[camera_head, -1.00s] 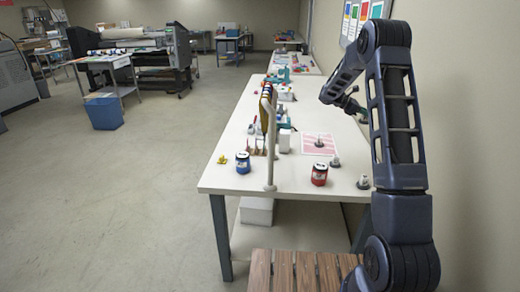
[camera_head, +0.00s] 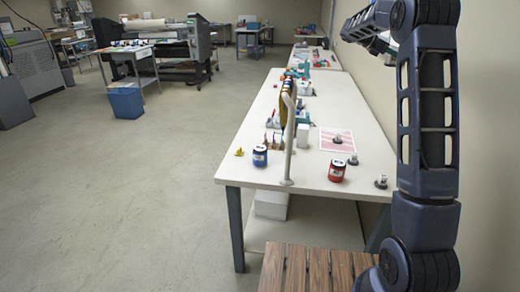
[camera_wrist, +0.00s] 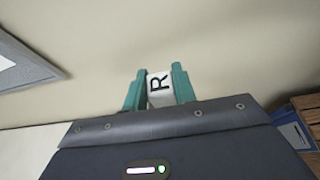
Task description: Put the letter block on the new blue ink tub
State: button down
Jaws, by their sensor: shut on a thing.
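The letter block (camera_wrist: 160,88) is white with a black R. In the wrist view it sits between the two green fingers of my gripper (camera_wrist: 158,88), which is shut on it. The block is held up in front of the plain wall, clear of the table. A blue ink tub (camera_head: 260,156) with a white label stands near the left front edge of the white table (camera_head: 300,180). I cannot tell whether it is the new one.
A red tub (camera_head: 337,171), a pale upright post (camera_head: 289,150) and a pink printed sheet (camera_head: 337,140) are on the table. Small grey weights (camera_head: 381,181) stand at the right. A yellow item (camera_head: 239,152) lies near the left edge. Open floor lies left of the table.

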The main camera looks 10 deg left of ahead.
jog(key=a+n+t, duration=0.2)
jog(key=a+t, duration=0.1)
jog(key=a, duration=1.2)
jog(key=n+t+y, duration=0.4)
jog(key=n+t, duration=0.2)
jog(key=n, duration=0.1)
send_over(260, 148)
notch_tip(260, 148, down, 38)
jog(key=shift+r, duration=0.1)
jog(key=shift+f, duration=0.2)
jog(key=c, duration=1.1)
grip_release()
